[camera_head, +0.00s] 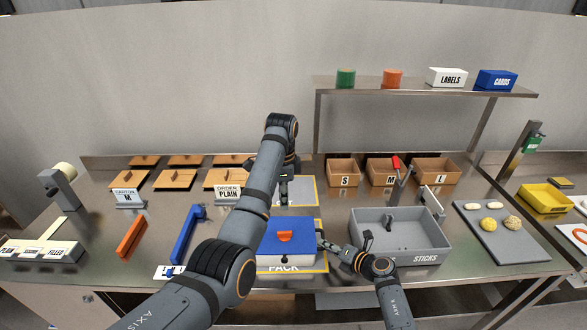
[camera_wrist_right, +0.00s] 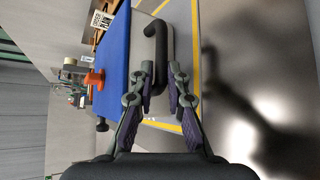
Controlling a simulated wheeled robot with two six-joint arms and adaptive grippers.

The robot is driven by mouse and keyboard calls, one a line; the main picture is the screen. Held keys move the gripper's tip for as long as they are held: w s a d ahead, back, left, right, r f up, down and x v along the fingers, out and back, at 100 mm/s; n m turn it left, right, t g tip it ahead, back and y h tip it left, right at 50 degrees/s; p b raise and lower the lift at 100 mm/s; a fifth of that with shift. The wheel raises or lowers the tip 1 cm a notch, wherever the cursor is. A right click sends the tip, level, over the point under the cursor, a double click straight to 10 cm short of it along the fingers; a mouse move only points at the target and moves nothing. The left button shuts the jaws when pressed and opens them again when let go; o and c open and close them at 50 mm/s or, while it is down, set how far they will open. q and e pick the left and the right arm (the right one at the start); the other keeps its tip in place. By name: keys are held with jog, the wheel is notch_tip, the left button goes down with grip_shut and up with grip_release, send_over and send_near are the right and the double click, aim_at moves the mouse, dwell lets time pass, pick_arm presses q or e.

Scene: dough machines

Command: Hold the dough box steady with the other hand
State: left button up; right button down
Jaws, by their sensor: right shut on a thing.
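The dough box (camera_head: 300,259) is pale with a blue lid (camera_head: 268,242) and an orange knob (camera_head: 285,236). It sits closed on the yellow-edged PACK mat (camera_head: 318,268) at the table's front. My right gripper (camera_head: 326,243) reaches in from its right side. In the right wrist view its fingers (camera_wrist_right: 153,82) are closed at the black side handle (camera_wrist_right: 156,40) of the box. The blue lid shows there too (camera_wrist_right: 116,60). My left gripper (camera_head: 284,190) points down over a grey, yellow-edged mat (camera_head: 304,190) behind the box; its fingers are too small and partly hidden to read.
A grey STICKS bin (camera_head: 402,256) stands right of my right gripper. Cardboard boxes S (camera_head: 343,181), M and L stand behind it. A blue bar-shaped tool (camera_head: 187,234) and an orange one (camera_head: 132,237) lie to the left. My left arm crosses the middle and hides part of the table.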

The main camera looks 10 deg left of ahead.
jog(key=shift+s+f, duration=0.15)
jog(key=shift+f, duration=0.15)
jog(key=c, duration=1.3)
grip_release()
jog(key=shift+o, duration=0.2)
jog(key=shift+r, duration=0.1)
jog(key=shift+r, duration=0.1)
